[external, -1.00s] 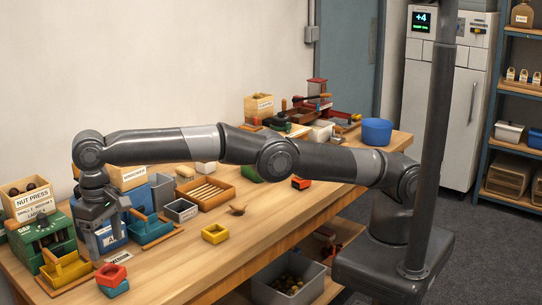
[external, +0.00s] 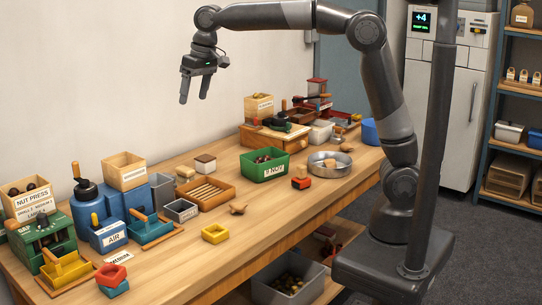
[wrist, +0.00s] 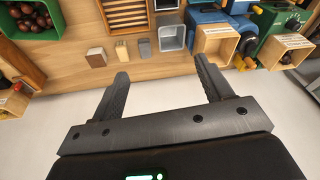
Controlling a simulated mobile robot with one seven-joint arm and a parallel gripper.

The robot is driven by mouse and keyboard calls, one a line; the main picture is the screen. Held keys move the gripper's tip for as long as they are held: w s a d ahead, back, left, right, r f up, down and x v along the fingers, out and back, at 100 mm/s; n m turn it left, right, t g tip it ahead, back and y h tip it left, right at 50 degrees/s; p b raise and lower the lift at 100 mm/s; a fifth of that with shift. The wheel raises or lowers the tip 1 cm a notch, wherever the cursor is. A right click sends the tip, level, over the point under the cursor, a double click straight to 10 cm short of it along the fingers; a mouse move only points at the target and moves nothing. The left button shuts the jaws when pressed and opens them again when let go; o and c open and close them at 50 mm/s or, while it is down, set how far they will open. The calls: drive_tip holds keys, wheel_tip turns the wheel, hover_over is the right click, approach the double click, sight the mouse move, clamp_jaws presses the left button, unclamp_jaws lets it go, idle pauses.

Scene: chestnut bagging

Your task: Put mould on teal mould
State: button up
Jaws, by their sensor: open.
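A red mould (external: 112,273) rests on the teal mould (external: 117,290) at the front left of the bench in the external view. A yellow square mould (external: 215,233) lies apart, near the middle of the bench. My gripper (external: 193,99) is raised high above the bench, against the wall, well away from all three moulds. Its two fingers are spread and empty. In the wrist view the open gripper (wrist: 161,67) has only wall and bench edge between its fingers. I cannot see the moulds in the wrist view.
Along the bench stand a green bin (external: 263,175) with chestnuts, a slatted wooden tray (external: 229,192), a metal pan (external: 330,168), a blue AIR unit (external: 108,235) and a green nut press (external: 45,235). Bare wood lies around the yellow mould and along the front edge.

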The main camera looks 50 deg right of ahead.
drive_tip(key=s+d+m+t, duration=0.1)
drive_tip(key=s+d, duration=0.4)
drive_tip(key=d, duration=0.4)
drive_tip(key=s+d+t, duration=0.1)
drive_tip(key=s+d, duration=0.4)
drive_tip(key=d, duration=0.4)
drive_tip(key=s+d+f, duration=0.5)
drive_tip(key=s+d, duration=0.1)
drive_tip(key=s, duration=0.1)
drive_tip(key=s+d+f+m+t+h, duration=0.1)
drive_tip(key=s+d+f, duration=0.4)
drive_tip(key=s, duration=0.3)
drive_tip(key=shift+s+d+f, duration=0.25)
drive_tip(key=shift+d+f, duration=0.05)
drive_tip(key=shift+d, duration=0.35)
